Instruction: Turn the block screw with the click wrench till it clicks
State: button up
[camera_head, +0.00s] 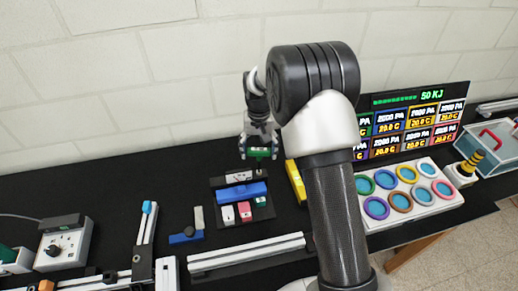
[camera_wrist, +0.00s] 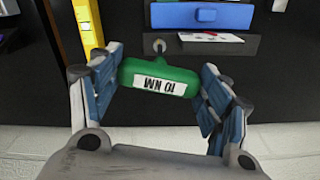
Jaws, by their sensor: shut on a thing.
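My gripper (camera_head: 260,146) is over the back of the dark tool tray in the head view. In the wrist view my gripper (camera_wrist: 162,68) is shut on the green handle (camera_wrist: 158,68) of the click wrench, which has a white label reading 10 NM, upside down. The green handle (camera_head: 258,153) also shows in the head view. A short round metal part (camera_wrist: 159,45) shows just beyond the handle; I cannot tell whether it belongs to the wrench. I cannot make out the block screw.
The tool tray (camera_head: 218,182) holds a blue bar and small white, red and green pieces. A yellow item (camera_head: 296,180) stands right of it. A long rail (camera_head: 245,253) lies in front. A grey control box (camera_head: 64,245) is at the left; a white ring board (camera_head: 410,194) is at the right.

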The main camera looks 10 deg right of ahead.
jog(key=shift+f, duration=0.3)
dwell(0.5)
jog(key=shift+m, duration=0.8)
jog(key=shift+m, duration=0.7)
jog(key=shift+s, duration=0.1)
jog(key=shift+m, duration=0.8)
